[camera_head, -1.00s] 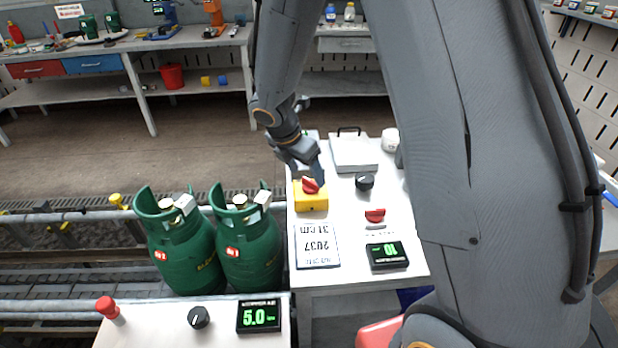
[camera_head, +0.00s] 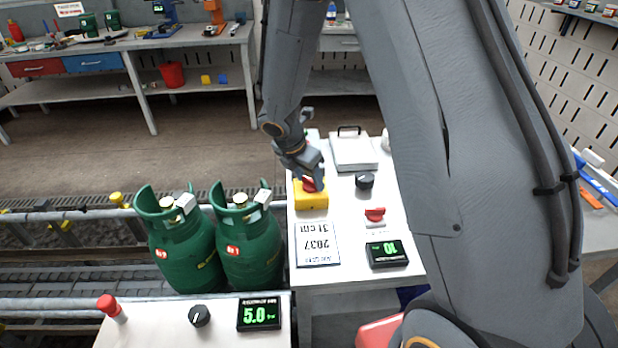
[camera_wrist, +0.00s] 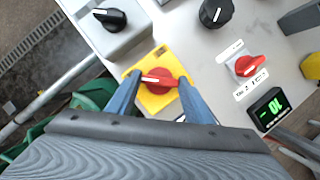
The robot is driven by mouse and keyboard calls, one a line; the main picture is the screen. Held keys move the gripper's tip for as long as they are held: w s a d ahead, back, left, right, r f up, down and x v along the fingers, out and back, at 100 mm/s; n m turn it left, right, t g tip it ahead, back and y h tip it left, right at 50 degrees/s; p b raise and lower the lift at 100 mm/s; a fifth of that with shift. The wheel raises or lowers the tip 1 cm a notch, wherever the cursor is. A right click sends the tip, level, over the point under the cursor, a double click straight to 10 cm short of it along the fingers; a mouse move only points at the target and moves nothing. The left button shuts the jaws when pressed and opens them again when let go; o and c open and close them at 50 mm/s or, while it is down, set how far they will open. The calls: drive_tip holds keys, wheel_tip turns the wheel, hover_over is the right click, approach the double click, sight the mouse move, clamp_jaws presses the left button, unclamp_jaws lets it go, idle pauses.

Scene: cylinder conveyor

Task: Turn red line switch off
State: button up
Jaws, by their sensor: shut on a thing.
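A red rotary switch (camera_wrist: 158,80) sits on a yellow box (camera_wrist: 157,101) on the white table. In the wrist view my gripper (camera_wrist: 158,86) has one blue-grey finger on each side of the switch's red handle, shut on it. The handle lies roughly across the picture between the fingers. In the head view my gripper (camera_head: 311,178) reaches down onto the yellow box (camera_head: 312,201) and hides much of the switch. A second red knob (camera_head: 375,214), on a white plate with a label, stands to the right; it also shows in the wrist view (camera_wrist: 249,66).
A black knob (camera_head: 364,181), a display (camera_head: 387,254) and a printed sign (camera_head: 318,244) are on the table. Green gas cylinders (camera_head: 248,250) stand to the left. A front panel holds a red button (camera_head: 109,306) and a 5.0 display (camera_head: 259,315).

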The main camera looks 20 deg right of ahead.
drive_tip(key=shift+m, duration=0.4)
drive_tip(key=m, duration=0.1)
drive_tip(key=m+g+p, duration=0.1)
drive_tip(key=m, duration=0.1)
drive_tip(key=shift+w+m+h, duration=0.2)
drive_tip(key=shift+m+h, duration=0.1)
drive_tip(key=shift+h, duration=0.1)
drive_tip(key=m+g, duration=0.2)
drive_tip(key=m, duration=0.2)
drive_tip(key=shift+w+m, duration=0.15)
drive_tip(key=shift+m, duration=0.15)
drive_tip(key=m+g, duration=0.1)
drive_tip(key=m, duration=0.1)
drive_tip(key=m+b, duration=0.1)
drive_tip(key=m, duration=0.1)
drive_tip(key=shift+w+m+g+y, duration=0.15)
drive_tip(key=shift+m+g+y, duration=0.15)
drive_tip(key=shift+g+y, duration=0.1)
drive_tip(key=shift+d+m+g+y+b, duration=0.1)
drive_tip(key=shift+m+g+y+b, duration=0.2)
drive_tip(key=shift+m, duration=0.8)
drive_tip(key=shift+d+m+g+y+b, duration=0.1)
drive_tip(key=shift+m+g+y+b, duration=0.25)
drive_tip(key=shift+m, duration=0.75)
drive_tip(key=shift+a, duration=0.1)
drive_tip(key=o, duration=1.1)
drive_tip(key=shift+c, duration=0.2)
drive_tip(key=shift+w+r, duration=0.1)
